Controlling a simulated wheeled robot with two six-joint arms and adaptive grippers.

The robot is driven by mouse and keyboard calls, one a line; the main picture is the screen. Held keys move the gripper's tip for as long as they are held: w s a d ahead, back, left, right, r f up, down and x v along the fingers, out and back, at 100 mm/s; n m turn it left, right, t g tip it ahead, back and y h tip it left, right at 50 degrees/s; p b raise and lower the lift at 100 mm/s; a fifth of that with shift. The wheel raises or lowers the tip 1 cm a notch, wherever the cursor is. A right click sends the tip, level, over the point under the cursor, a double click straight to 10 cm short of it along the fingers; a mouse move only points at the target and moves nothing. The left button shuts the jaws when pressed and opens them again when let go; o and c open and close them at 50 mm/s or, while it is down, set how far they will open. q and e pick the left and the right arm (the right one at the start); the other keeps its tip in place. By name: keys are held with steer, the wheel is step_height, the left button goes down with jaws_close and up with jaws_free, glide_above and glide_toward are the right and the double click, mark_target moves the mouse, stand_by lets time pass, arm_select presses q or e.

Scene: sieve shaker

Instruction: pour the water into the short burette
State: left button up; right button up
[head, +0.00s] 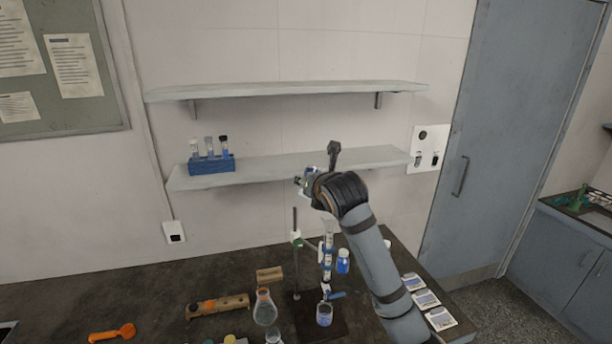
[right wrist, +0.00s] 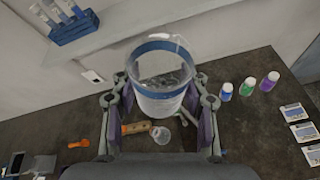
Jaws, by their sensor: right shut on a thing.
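My right gripper (head: 309,183) is raised in front of the lower wall shelf, largely hidden behind my wrist in the head view. In the right wrist view, my right gripper (right wrist: 160,106) is shut on a clear beaker (right wrist: 160,101) with a blue band near its rim. Clear liquid seems to show inside it. A slim burette (head: 328,246) stands upright in a stand (head: 295,255) on the dark bench, below the gripper. A small beaker (head: 324,316) with blue on it sits under the burette's tip. My left gripper is not in view.
A flask (head: 265,310) and a wooden block (head: 218,305) stand left of the stand. A blue rack of tubes (head: 211,165) sits on the lower shelf (head: 290,167).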

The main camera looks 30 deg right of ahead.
steer(key=shift+v, duration=1.1)
steer(key=shift+f, duration=0.15)
steer(key=shift+w+f, duration=0.45)
steer(key=shift+f, duration=0.05)
steer(key=shift+f+m, duration=0.25)
steer(key=shift+m, duration=0.05)
steer(key=shift+s+a+f+y, duration=0.1)
steer(key=shift+s+f+y, duration=0.1)
steer(key=shift+y, duration=0.1)
steer(key=shift+w+f+t, duration=0.15)
steer(key=shift+f+t, duration=0.15)
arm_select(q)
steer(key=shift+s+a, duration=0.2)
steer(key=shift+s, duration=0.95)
arm_select(e)
steer(key=shift+f+m, duration=0.3)
steer(key=shift+f, duration=0.05)
